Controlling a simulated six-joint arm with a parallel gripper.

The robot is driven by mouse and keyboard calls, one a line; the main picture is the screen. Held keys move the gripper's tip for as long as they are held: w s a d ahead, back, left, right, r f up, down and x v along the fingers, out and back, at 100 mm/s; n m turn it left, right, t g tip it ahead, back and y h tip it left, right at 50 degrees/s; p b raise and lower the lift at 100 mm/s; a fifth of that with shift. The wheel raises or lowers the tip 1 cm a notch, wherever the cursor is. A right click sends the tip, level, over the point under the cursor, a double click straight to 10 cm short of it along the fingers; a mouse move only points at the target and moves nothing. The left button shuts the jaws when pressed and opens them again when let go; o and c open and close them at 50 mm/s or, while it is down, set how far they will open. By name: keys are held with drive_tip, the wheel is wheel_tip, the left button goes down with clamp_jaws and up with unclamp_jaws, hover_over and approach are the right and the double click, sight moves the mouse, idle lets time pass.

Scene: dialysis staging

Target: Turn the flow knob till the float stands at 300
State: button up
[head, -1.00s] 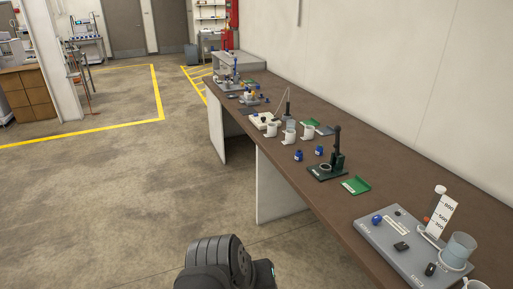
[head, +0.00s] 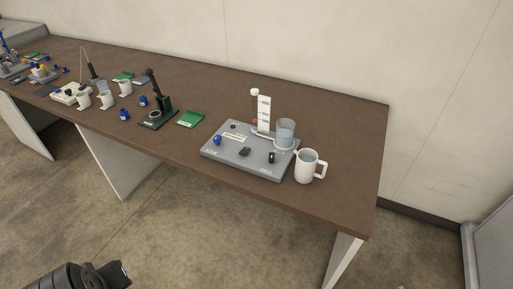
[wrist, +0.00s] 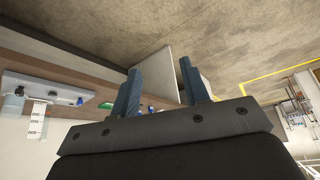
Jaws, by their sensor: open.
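A grey flow station (head: 225,158) sits on the brown bench. A white numbered scale (head: 264,112) stands upright at its back, beside a clear beaker (head: 285,131) with bluish liquid. A small orange-red piece (head: 254,121) shows low beside the scale; I cannot tell whether it is the float, nor read its level. A blue knob (head: 217,140) is at the station's left, with black controls (head: 244,152) near the front; which one is the flow knob is unclear. My gripper (wrist: 162,88) is open and empty, away from the station (wrist: 62,88), which appears upside down in the wrist view.
A white mug (head: 308,166) stands at the station's front right corner. A green tray (head: 191,118) and a dark green stand (head: 157,112) are to its left, with mugs and blue bottles beyond.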

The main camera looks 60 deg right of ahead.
drive_tip(key=w+d+r+m, duration=0.1)
drive_tip(key=w+d+r, duration=0.2)
drive_tip(key=d, duration=0.3)
drive_tip(key=w+d+r+m, duration=0.2)
drive_tip(key=d+r, duration=0.1)
drive_tip(key=d, duration=0.3)
drive_tip(key=m+g+h, duration=0.2)
drive_tip(key=m+g, duration=0.1)
drive_tip(key=m, duration=0.3)
hover_over(272, 155)
drive_tip(key=s+a, duration=0.3)
drive_tip(key=a, duration=0.4)
wheel_tip(272, 155, down, 5)
drive_tip(key=x, duration=1.7)
drive_tip(key=shift+w+d, duration=0.2)
clamp_jaws()
